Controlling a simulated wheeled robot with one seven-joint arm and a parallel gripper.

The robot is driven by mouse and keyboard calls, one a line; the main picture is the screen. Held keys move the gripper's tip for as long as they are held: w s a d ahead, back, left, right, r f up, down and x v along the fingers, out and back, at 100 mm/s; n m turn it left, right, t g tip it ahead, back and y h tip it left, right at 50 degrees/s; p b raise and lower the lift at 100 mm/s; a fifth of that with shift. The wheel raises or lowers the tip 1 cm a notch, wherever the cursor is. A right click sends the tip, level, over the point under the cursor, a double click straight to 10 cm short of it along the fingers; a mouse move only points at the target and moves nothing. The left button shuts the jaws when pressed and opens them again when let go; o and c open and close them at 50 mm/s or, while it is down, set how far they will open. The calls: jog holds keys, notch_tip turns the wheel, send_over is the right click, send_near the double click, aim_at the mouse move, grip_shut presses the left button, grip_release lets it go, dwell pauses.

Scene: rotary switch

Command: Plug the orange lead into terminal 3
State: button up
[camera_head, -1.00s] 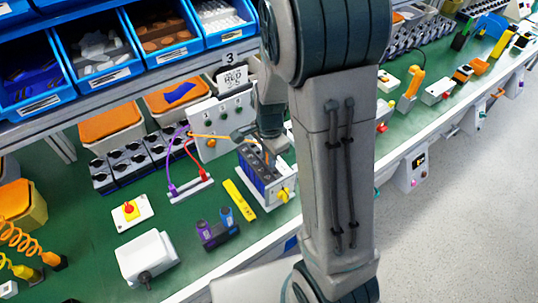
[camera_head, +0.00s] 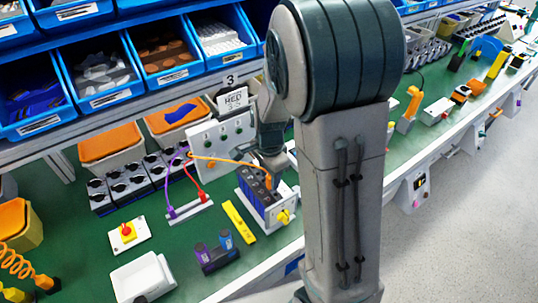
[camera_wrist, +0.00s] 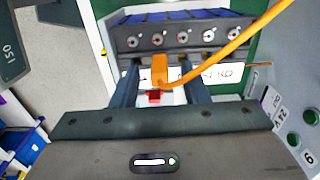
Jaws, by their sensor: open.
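The orange lead (camera_head: 222,161) runs from the upright grey panel (camera_head: 205,150) to the terminal block (camera_head: 262,208). Its orange plug (camera_wrist: 160,70) stands at the row of terminals in the wrist view, and the lead bends off to the upper right. My gripper (camera_wrist: 163,82) is open, with one finger on each side of the plug and visible gaps between. A small red piece (camera_wrist: 154,95) lies just below the plug. The plug also shows at the block in the head view (camera_head: 268,181). I cannot read which terminal it is at, or whether it is fully seated.
A red lead (camera_head: 193,175) and a purple lead (camera_head: 166,180) run to a small white base left of the block. A yellow bar (camera_head: 238,221) lies in front. Blue bins (camera_head: 95,60) hang above.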

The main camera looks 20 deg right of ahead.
notch_tip(320, 180, up, 12)
jog(key=shift+f, duration=0.25)
jog(key=shift+s, duration=0.1)
dwell(1.0)
